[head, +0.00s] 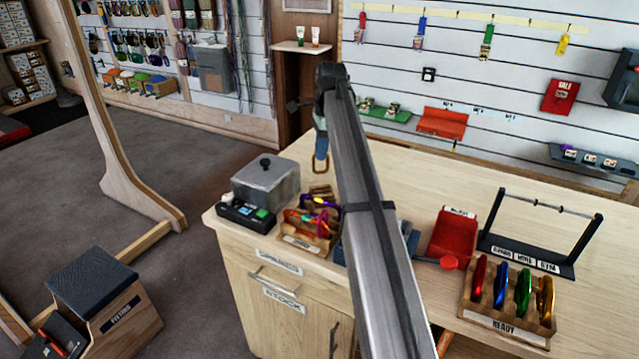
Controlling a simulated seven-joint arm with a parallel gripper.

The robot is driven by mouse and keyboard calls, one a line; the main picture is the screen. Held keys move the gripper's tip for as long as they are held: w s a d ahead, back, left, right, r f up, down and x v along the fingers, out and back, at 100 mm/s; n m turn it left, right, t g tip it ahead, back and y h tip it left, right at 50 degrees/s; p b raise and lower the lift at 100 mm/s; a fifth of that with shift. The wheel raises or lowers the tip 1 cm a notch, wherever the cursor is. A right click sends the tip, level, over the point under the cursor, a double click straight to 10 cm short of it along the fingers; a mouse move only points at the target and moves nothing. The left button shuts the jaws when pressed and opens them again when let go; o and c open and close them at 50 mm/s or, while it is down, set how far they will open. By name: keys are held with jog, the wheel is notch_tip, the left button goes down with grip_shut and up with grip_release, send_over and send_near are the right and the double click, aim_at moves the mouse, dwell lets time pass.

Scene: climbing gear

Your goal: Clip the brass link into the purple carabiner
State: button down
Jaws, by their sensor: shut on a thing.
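My gripper (321,135) is at the far end of my arm, pointing down above the counter. It is shut on the brass link (321,165), a small golden loop that hangs below the fingertips. The link's upper part is hidden by the fingers. The purple carabiner (332,203) is in the wooden holder (306,241) on the counter, close to red and orange carabiners. It is lower in the picture than the link and apart from it. Its gate is too small to make out, and my arm passes close to its right side.
A grey metal box (265,183) and a dark device with lit buttons (245,213) stand left of the holder. Right of my arm are a red bin (453,236), a rack of several carabiners (507,325) and a black bar stand (543,205). Bare counter lies behind them.

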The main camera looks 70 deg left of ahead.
jog(key=shift+s+r, duration=0.1)
jog(key=shift+s, duration=0.05)
jog(key=shift+s+d+r+n+h, duration=0.2)
jog(key=shift+s+d+n, duration=0.3)
jog(key=shift+d+n, duration=1.3)
jog(key=shift+s+d+r+n+h, duration=0.2)
jog(key=shift+s+d+n, duration=0.35)
jog(key=shift+d+n, duration=1.3)
jog(key=shift+s+d+r+n+h, duration=0.15)
jog(key=shift+s+d+n, duration=0.35)
jog(key=shift+d+n, duration=1.3)
jog(key=shift+d+f+m, duration=0.25)
jog(key=shift+f, duration=0.65)
jog(key=shift+d+f+m, duration=0.2)
jog(key=shift+d+f, duration=0.05)
jog(key=shift+f, duration=0.65)
jog(key=shift+w+d, duration=1.1)
jog(key=shift+w, duration=0.05)
